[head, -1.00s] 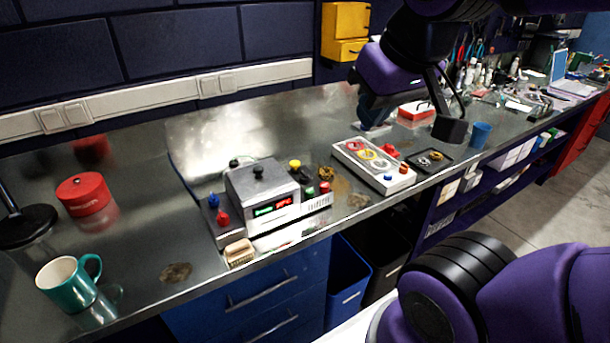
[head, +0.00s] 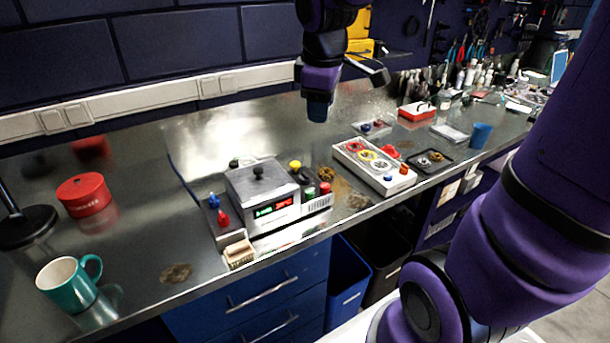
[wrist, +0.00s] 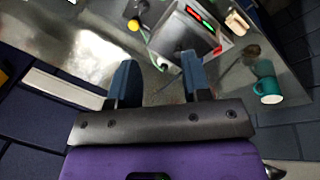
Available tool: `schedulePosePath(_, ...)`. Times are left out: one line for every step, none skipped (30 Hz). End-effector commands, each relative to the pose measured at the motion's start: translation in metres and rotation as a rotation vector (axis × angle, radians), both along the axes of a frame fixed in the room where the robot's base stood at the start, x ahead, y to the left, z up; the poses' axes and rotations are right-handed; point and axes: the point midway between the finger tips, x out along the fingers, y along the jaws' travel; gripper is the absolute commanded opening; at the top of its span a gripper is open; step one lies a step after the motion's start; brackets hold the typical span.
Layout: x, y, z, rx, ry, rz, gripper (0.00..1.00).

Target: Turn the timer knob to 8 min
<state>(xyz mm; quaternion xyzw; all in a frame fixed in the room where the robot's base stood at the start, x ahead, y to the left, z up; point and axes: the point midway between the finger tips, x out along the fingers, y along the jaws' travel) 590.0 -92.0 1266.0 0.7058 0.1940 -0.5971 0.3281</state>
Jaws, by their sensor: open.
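A grey metal box (head: 262,190) with a black knob (head: 258,173) on top and a green and red display (head: 273,208) on its front stands mid-bench. I cannot tell which knob is the timer knob, and the display digits are too small to read. A yellow knob (head: 295,165) stands at the box's right, near green and red buttons. My gripper (head: 318,108) hangs above the bench, behind and right of the box, apart from it. In the wrist view its two blue fingers (wrist: 158,78) are spread with nothing between them; the box (wrist: 192,35) shows beyond them.
Blue and red knobs (head: 218,212) sit left of the box, with a small wooden block (head: 239,254) in front. A teal mug (head: 70,286) and red tin (head: 83,195) stand at left.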

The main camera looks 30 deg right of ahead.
Motion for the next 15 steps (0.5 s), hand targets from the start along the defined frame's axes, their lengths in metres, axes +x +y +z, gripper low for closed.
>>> schedulePosePath(0.013, -0.004, -0.011, -0.008, 0.032, 0.051, 0.44)
schedulePosePath(0.021, -0.006, -0.017, -0.014, 0.047, 0.087, 0.44)
schedulePosePath(0.030, -0.008, -0.024, -0.020, 0.069, 0.135, 0.44)
schedulePosePath(0.037, -0.010, -0.030, -0.024, 0.082, 0.171, 0.44)
schedulePosePath(0.044, -0.012, -0.037, -0.027, 0.097, 0.207, 0.44)
schedulePosePath(0.052, -0.015, -0.046, -0.029, 0.115, 0.254, 0.44)
schedulePosePath(0.059, -0.017, -0.052, -0.030, 0.127, 0.290, 0.44)
schedulePosePath(0.065, -0.019, -0.059, -0.029, 0.141, 0.326, 0.44)
schedulePosePath(0.073, -0.022, -0.069, -0.029, 0.159, 0.375, 0.44)
schedulePosePath(0.080, -0.024, -0.076, -0.027, 0.170, 0.413, 0.44)
schedulePosePath(0.085, -0.026, -0.083, -0.025, 0.181, 0.448, 0.44)
schedulePosePath(0.093, -0.029, -0.093, -0.020, 0.194, 0.496, 0.44)
schedulePosePath(0.099, -0.030, -0.101, -0.016, 0.203, 0.531, 0.44)
schedulePosePath(0.103, -0.033, -0.108, -0.012, 0.213, 0.564, 0.44)
schedulePosePath(0.109, -0.035, -0.118, -0.006, 0.222, 0.607, 0.44)
